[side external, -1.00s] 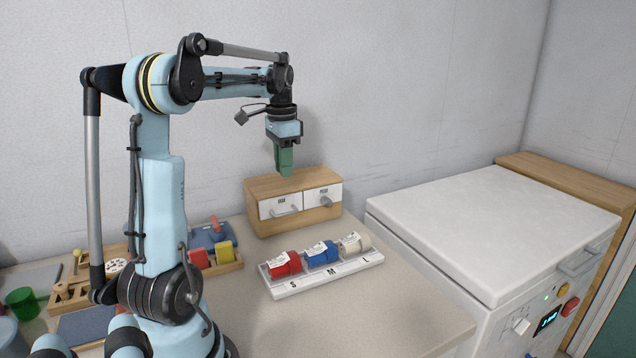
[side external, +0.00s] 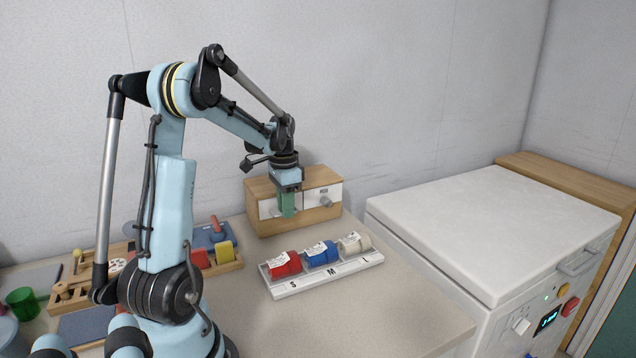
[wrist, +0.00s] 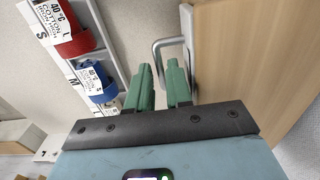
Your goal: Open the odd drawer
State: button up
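A small wooden cabinet (side external: 255,217) stands against the back wall with two white-fronted drawers, both closed. The left drawer (side external: 266,207) has a bar handle (wrist: 158,55), mostly hidden behind my gripper in the side view. The right drawer (side external: 318,194) has a grey round knob (side external: 327,201). Labels on the fronts are too small to read. My gripper (side external: 288,212) points down in front of the left drawer. In the wrist view, its green fingers (wrist: 161,72) are open, with the handle's bar running between them. Contact with the bar cannot be told.
A white tray (side external: 330,280) marked S, M, L holds red, blue and cream rolls in front of the cabinet. A wooden tray (side external: 228,267) with coloured pieces is left. A white lidded machine (side external: 490,225) stands right. The front counter is clear.

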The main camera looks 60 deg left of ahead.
jog(key=shift+c, duration=0.3)
grip_shut()
dwell(1.1)
